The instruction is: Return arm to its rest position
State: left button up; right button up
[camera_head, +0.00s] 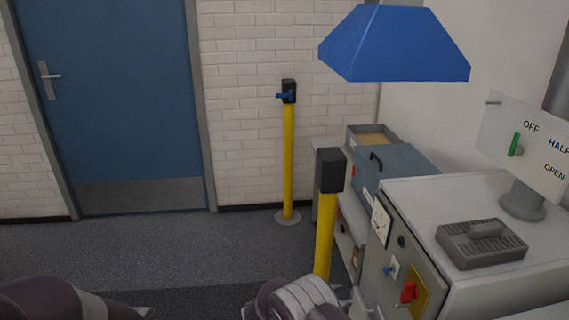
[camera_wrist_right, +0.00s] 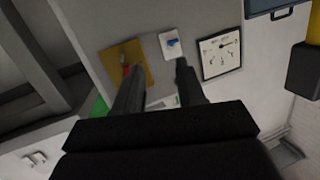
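My right arm (camera_head: 295,300) shows at the bottom centre of the head view, just left of the grey cabinet's front panel (camera_head: 392,245). In the right wrist view, my right gripper (camera_wrist_right: 157,66) has its two dark fingers apart with nothing between them. It points at the panel, and its fingers overlap the red knob (camera_wrist_right: 126,68) and the area below the blue switch (camera_wrist_right: 173,43). Contact cannot be told. Part of my left arm (camera_head: 60,300) shows at the bottom left of the head view; its gripper is not clearly visible.
The panel carries a dial gauge (camera_wrist_right: 220,52). The cabinet top bears a grey finned block (camera_head: 482,244) and a sign (camera_head: 525,145) with a green lever. A yellow post (camera_head: 325,235) stands close by, another (camera_head: 288,165) farther back. A blue hood (camera_head: 395,50) hangs above. Floor at left is clear.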

jog(key=w+a+f+n+t+y, duration=0.45)
jog(key=a+n+y, duration=0.35)
jog(key=y, duration=0.2)
jog(key=s+a+n+g+y, duration=0.2)
jog(key=s+n+g+y, duration=0.1)
jog(key=s+y, duration=0.2)
jog(key=s+d+r+n+g, duration=0.2)
jog(key=s+d, duration=0.1)
jog(key=s, duration=0.4)
jog(key=s+d+r+n+g, duration=0.1)
jog(key=s+d+r+g, duration=0.2)
jog(key=s, duration=0.4)
jog(key=s+d+r+n+g, duration=0.2)
jog(key=s+d, duration=0.1)
jog(key=s, duration=0.5)
jog(key=d+r+t+p, duration=0.1)
jog(key=d+r+p, duration=0.2)
jog(key=r+p, duration=0.9)
notch_tip(320, 180, up, 5)
jog(key=shift+s+d+f+m+p, duration=0.1)
jog(key=shift+s+d+m+p, duration=0.1)
jog(key=shift+m+p, duration=0.1)
jog(key=shift+t, duration=0.25)
